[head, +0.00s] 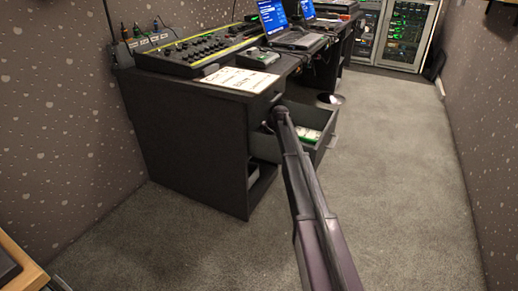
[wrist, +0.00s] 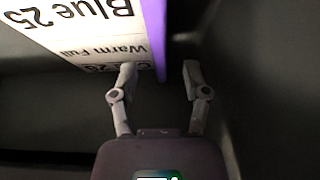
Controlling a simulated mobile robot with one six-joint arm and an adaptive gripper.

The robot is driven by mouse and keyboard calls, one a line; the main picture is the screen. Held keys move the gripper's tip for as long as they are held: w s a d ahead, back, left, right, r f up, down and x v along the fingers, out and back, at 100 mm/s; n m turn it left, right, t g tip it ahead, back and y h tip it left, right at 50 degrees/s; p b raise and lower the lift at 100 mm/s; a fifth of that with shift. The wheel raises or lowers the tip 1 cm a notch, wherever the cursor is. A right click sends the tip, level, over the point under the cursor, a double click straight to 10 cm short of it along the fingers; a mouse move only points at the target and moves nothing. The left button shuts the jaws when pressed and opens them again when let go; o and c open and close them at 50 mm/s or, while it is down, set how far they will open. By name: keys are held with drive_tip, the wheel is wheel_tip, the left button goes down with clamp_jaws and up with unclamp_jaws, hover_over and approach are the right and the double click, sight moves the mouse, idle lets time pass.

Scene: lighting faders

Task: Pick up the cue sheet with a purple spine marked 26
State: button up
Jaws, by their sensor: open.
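The cue sheet (wrist: 95,35) is white with large black print, upside down in the wrist view, and partly cut off by the frame. The words "Blue 25" and "Warm Full" show on it, and a line ending in what looks like 26. Its purple spine (wrist: 153,32) runs down its right edge. My gripper (wrist: 159,68) is open, with one finger on each side of the spine's near end. The left finger overlaps the printed face; I cannot tell whether it touches. The right finger stands apart from the spine. In the head view my gripper is not clearly visible.
Dark walls close in around the sheet in the wrist view. In the head view, an open drawer (head: 322,150) sticks out of the black desk (head: 190,140), holding white and green items (head: 308,134). A printed sheet (head: 239,79) lies on the desktop near a fader console (head: 195,50). Carpet at right is clear.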

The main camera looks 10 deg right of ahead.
drive_tip(key=shift+b+x, duration=0.9)
drive_tip(key=shift+x, duration=0.5)
drive_tip(key=shift+c, duration=0.2)
clamp_jaws()
